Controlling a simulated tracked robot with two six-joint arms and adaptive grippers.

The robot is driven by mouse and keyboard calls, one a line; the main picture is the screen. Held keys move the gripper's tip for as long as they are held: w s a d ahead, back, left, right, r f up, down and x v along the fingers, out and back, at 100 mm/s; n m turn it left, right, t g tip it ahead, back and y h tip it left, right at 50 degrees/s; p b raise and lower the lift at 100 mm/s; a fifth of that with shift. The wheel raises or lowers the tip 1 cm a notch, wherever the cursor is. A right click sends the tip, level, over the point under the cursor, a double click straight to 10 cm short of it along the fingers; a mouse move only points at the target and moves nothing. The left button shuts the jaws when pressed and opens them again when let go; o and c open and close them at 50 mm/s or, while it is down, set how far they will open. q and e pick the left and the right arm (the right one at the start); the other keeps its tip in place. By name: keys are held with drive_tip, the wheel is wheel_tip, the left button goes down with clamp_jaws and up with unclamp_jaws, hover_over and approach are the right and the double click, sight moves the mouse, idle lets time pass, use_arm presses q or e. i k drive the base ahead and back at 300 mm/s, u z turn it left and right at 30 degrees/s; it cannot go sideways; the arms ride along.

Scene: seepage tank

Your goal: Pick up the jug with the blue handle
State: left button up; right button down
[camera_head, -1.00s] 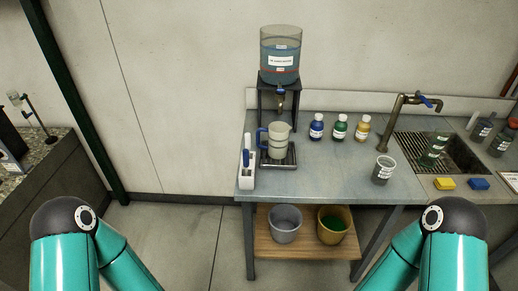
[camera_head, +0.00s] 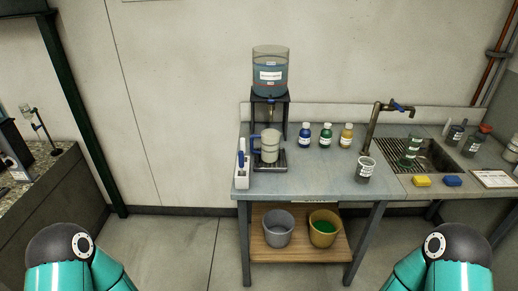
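The jug with the blue handle (camera_head: 269,147) is pale and stands upright on a dark drip tray (camera_head: 270,167) at the left end of the bench. Its blue handle is on its left side. It is below the tap of a tank of blue liquid (camera_head: 270,72) on a black stand. The teal upper parts of both my arms show at the bottom corners, well short of the bench. Neither gripper is in view.
A white holder with a blue-handled item (camera_head: 243,165) stands left of the jug. Blue (camera_head: 305,136), green (camera_head: 326,136) and yellow (camera_head: 346,136) bottles stand to its right. A labelled beaker (camera_head: 365,170) is near the front edge. A sink (camera_head: 430,157) with a tap is further right.

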sight(265, 146)
drive_tip(key=z, duration=0.1)
drive_tip(key=i, duration=0.9)
drive_tip(key=u, duration=0.2)
drive_tip(key=k, duration=0.7)
drive_tip(key=z, duration=0.65)
drive_tip(key=i, duration=1)
drive_tip(key=u, duration=0.05)
